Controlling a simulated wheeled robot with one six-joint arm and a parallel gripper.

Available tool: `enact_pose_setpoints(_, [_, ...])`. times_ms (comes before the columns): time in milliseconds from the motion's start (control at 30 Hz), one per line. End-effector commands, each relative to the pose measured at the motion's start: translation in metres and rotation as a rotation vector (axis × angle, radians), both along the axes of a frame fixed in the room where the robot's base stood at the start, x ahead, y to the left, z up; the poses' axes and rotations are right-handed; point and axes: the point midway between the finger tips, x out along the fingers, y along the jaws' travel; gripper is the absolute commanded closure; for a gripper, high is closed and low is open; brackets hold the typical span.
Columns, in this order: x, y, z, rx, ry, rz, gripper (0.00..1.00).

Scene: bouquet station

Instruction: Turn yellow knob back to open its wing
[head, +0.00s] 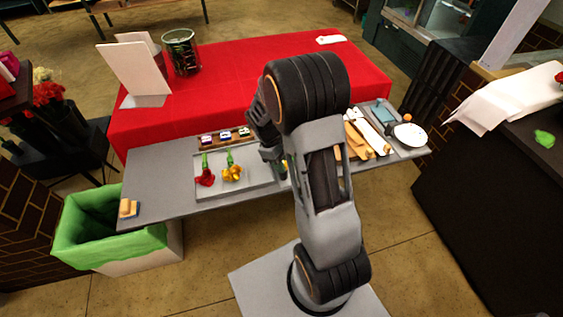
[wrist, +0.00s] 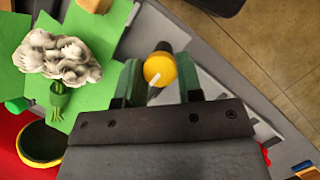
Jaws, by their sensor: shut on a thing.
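The yellow knob (wrist: 160,69) is round with a white mark on its face. It sits between the two fingers of my gripper (wrist: 160,85) in the wrist view, and my gripper is shut on it. In the head view my gripper (head: 280,158) is low over the grey table, near the right edge of the pale tray, and my arm hides most of the knob. I cannot make out the wing clearly in either view.
A red flower (head: 205,177) and a yellow flower (head: 232,173) lie on the pale tray (head: 262,183). A white bloom (wrist: 58,58) lies close to my gripper over green sheets (wrist: 92,32). A green-lined bin (head: 105,255) stands at the left. A white plate (head: 409,135) is at the right end.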

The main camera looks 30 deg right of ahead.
Motion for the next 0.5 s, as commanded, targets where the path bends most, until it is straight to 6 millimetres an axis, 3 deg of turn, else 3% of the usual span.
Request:
enact_pose_setpoints(367, [0.0018, 0.0, 0.0011, 0.0, -0.006, 0.007, 0.9])
enact_pose_setpoints(400, [0.0018, 0.0, 0.0011, 0.0, -0.006, 0.007, 0.65])
enact_pose_setpoints(500, [0.0015, -0.0001, 0.0009, 0.0, -0.005, 0.006, 0.55])
